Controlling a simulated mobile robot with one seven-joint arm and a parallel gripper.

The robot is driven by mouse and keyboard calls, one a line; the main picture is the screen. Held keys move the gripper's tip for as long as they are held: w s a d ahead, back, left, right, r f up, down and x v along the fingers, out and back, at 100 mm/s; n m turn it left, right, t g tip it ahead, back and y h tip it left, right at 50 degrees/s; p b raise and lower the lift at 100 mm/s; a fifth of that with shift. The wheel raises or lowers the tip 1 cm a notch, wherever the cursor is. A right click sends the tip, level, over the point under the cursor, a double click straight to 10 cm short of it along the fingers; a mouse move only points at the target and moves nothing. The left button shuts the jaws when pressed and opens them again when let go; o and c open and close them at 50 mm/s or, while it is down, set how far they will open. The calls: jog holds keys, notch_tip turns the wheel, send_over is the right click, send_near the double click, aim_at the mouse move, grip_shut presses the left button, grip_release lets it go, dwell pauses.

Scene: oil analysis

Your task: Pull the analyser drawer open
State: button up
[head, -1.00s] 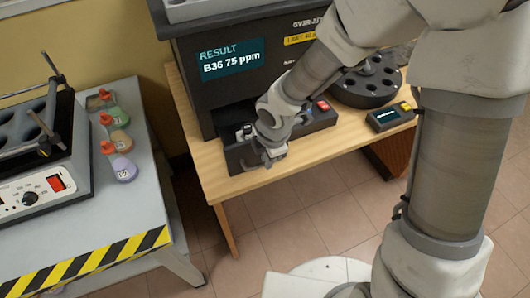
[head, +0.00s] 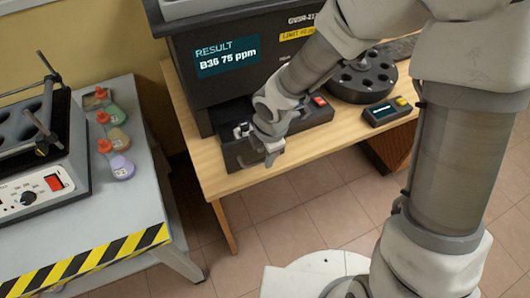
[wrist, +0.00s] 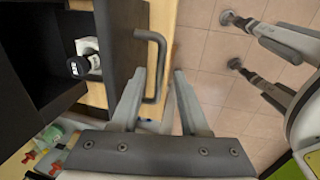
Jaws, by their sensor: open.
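The analyser (head: 200,100) is a dark box on a wooden bench in the head view, its screen reading "RESULT" and 75 ppm. Its drawer (wrist: 122,40) stands out from the body in the wrist view, with an open dark cavity behind its front. A white vessel with a black-topped cap (wrist: 86,57) is in that cavity. The drawer's dark bar handle (wrist: 158,55) is on its front. My gripper (wrist: 160,74) is open, its fingers on either side of the handle's lower part; contact cannot be told. In the head view my gripper (head: 272,152) partly hides the drawer front.
A dark round carousel (head: 362,78) and a small device with a display (head: 388,112) stand on the bench (head: 212,172) at right. A grey table (head: 95,215) at left holds several coloured flasks (head: 120,166) and a heater unit. The floor before the bench is clear.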

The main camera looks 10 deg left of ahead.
notch_tip(320, 180, up, 16)
jog(key=s+d+p, duration=0.1)
jog(key=s+p, duration=0.1)
jog(key=p, duration=0.6)
jog(key=shift+s+d, duration=0.3)
jog(key=shift+d, duration=0.1)
